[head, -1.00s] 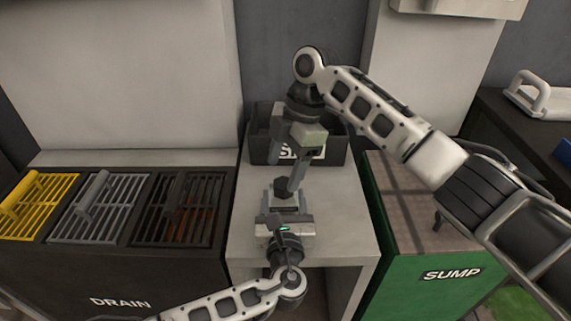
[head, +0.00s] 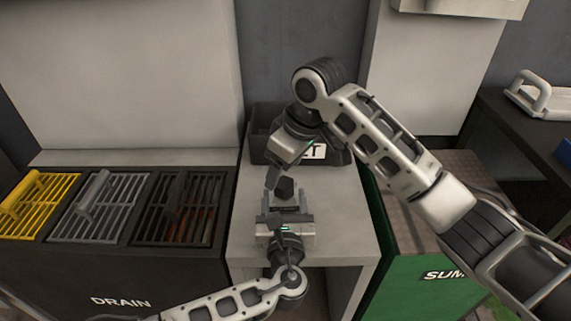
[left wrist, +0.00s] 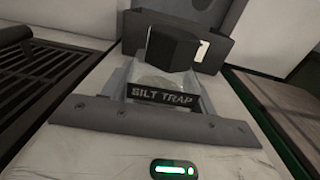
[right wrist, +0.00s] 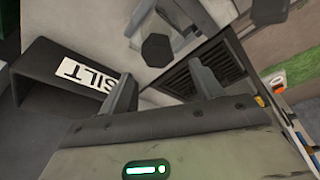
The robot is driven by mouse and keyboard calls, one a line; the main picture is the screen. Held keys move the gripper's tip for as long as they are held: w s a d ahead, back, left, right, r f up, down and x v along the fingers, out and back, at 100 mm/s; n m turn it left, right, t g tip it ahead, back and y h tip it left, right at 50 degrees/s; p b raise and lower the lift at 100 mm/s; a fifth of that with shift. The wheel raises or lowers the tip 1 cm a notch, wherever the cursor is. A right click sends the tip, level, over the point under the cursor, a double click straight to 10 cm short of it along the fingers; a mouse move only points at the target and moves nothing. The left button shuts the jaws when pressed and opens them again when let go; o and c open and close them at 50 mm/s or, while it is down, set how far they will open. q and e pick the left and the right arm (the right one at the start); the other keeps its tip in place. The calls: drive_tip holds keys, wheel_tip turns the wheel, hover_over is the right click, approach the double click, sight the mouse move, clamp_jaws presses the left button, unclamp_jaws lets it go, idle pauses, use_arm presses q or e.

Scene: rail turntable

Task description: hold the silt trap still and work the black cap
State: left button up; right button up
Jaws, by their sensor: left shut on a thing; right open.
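The silt trap (left wrist: 162,97) is a pale, clear-sided unit with a black name strip, seen close in the left wrist view. My left gripper (head: 285,212) is shut on it at the front of the grey bench. The black cap (head: 285,187) is a dark faceted knob on top of the trap; it also shows in the left wrist view (left wrist: 172,48) and the right wrist view (right wrist: 157,48). My right gripper (right wrist: 162,70) is open and tilted above the cap. In the right wrist view the cap appears beyond the fingertips, with no visible grip on it.
A dark bin labelled SILT (head: 260,147) stands at the back of the bench (head: 342,215). Drain grates (head: 112,210) lie to the left. A green sump cabinet (head: 410,275) stands to the right.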

sight(284, 183)
drive_tip(key=m+t+h, duration=0.1)
drive_tip(key=m, duration=0.4)
drive_tip(key=shift+s+a, duration=0.15)
drive_tip(key=m+h, duration=0.1)
drive_tip(key=m, duration=0.2)
drive_tip(key=shift+a+m, duration=0.1)
drive_tip(key=shift+m, duration=0.2)
drive_tip(key=shift+m+h, duration=0.4)
drive_tip(key=shift+m, duration=0.7)
drive_tip(key=shift+f, duration=2)
